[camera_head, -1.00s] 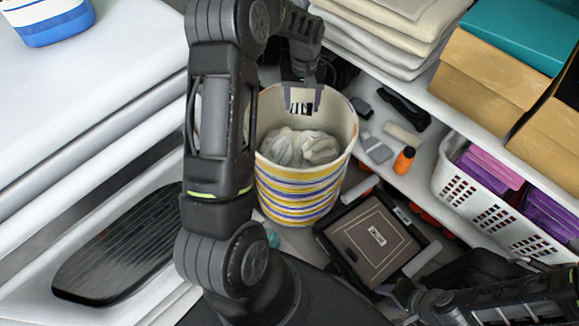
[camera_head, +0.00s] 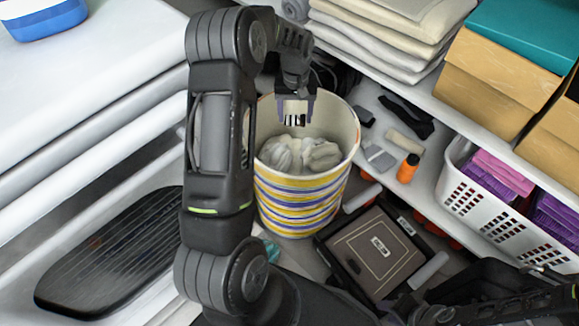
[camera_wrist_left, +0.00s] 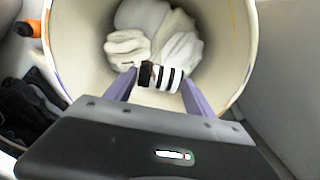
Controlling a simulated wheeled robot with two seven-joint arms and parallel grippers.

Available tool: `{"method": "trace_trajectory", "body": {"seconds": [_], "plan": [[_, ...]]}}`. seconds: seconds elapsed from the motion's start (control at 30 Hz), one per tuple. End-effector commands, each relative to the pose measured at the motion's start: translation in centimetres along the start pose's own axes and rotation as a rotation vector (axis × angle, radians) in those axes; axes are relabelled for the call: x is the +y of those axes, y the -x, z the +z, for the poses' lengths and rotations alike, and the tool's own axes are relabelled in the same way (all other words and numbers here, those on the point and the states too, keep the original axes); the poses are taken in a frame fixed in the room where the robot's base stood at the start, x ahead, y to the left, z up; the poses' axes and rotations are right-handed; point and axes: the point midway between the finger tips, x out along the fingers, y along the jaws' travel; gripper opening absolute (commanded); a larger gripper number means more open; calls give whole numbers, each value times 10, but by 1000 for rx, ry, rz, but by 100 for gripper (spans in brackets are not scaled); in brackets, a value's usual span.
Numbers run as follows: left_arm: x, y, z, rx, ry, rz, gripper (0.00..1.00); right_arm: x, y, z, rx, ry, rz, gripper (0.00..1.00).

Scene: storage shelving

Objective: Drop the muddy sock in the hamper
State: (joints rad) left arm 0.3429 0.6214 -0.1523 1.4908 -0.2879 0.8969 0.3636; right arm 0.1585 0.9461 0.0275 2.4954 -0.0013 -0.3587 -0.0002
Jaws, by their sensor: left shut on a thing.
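The hamper (camera_head: 300,205) is a round bin with yellow, white and purple stripes, standing at the middle of the head view. Whitish cloth items (camera_head: 300,153) lie inside it. My left gripper (camera_head: 295,118) is over the hamper's opening, shut on the sock (camera_head: 294,106), which is white with black stripes. In the left wrist view the sock (camera_wrist_left: 163,76) sits between the purple fingers, above the cloth in the hamper (camera_wrist_left: 228,60).
A white shelf at right holds an orange bottle (camera_head: 408,168), dark cloth (camera_head: 408,118) and a white basket (camera_head: 470,195). Folded linens (camera_head: 385,40) and cardboard boxes (camera_head: 500,85) are behind. A dark flat box (camera_head: 375,250) is right of the hamper. A white appliance surface (camera_head: 90,90) is at left.

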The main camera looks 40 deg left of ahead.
Motion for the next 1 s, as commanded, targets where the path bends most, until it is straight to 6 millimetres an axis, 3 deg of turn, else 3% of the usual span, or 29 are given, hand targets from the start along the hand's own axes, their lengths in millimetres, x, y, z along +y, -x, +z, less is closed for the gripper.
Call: {"method": "trace_trajectory", "body": {"seconds": [0.03, 0.2, 0.53, 0.57, 0.83, 1.0], "plan": [[0, -10, 0, -1, 0, 0, 24, 3, -8, 0, 0, -1, 0, 36], [0, -21, 0, 0, 0, 0, 24, 5, -14, 0, 0, -1, 0, 36], [0, -21, 0, 1, 0, 0, 24, 5, -14, 0, 0, -1, 0, 36], [0, -21, 0, 1, 0, 0, 64, 5, -14, 0, 0, -1, 0, 36], [0, -21, 0, 1, 0, 0, 86, 5, -14, 0, 0, -1, 0, 36], [0, -21, 0, 1, 0, 0, 88, 5, -14, 0, 0, -1, 0, 36]]}}
